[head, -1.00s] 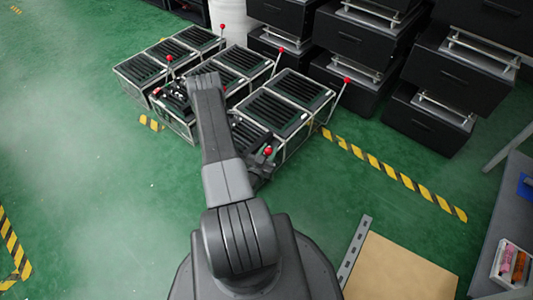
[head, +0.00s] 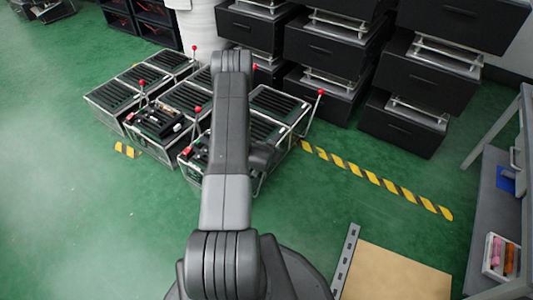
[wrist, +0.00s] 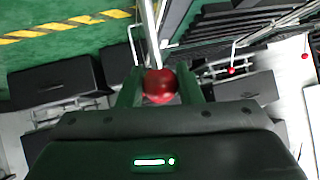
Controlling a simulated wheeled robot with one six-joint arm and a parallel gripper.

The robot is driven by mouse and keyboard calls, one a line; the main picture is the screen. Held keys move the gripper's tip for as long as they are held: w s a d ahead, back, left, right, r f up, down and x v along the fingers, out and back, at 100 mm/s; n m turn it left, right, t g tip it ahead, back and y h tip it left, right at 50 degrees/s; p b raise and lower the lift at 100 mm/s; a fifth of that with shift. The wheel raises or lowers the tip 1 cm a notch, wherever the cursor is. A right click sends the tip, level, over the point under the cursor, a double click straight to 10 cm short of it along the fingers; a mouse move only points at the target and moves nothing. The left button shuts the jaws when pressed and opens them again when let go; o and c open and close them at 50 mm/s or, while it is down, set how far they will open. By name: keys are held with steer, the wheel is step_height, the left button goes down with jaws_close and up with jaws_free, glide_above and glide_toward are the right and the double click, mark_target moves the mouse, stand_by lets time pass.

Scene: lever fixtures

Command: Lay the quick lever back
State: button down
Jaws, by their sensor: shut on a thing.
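In the wrist view a red ball knob (wrist: 160,86) on a pale metal rod (wrist: 149,30) sits between the two fingers of my gripper (wrist: 159,88). The fingers are shut on it, and the rod runs away toward the top of the picture. In the head view my arm covers my gripper and the held knob, so I cannot tell which fixture the lever belongs to. The lever fixtures (head: 115,97) stand in a block on the green floor. Other red-knobbed levers show at the left (head: 142,82), the middle (head: 198,109) and the right (head: 320,92).
Stacked black boxes (head: 405,125) with metal rails stand behind and right of the fixtures. A yellow-black floor stripe (head: 375,178) runs to the right. A tan board (head: 395,272) and a grey shelf (head: 490,225) are at the lower right.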

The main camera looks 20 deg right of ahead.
steer(key=shift+w+d+f, duration=0.3)
steer(key=shift+w+d, duration=0.1)
steer(key=shift+d, duration=0.15)
steer(key=c, duration=1.1)
jaws_free()
steer(key=shift+d+f, duration=0.1)
steer(key=shift+o, duration=0.2)
steer(key=p+v, duration=0.3)
steer(key=v, duration=1)
steer(key=shift+s+r, duration=0.15)
steer(key=shift+r, duration=0.35)
steer(key=shift+f, duration=0.1)
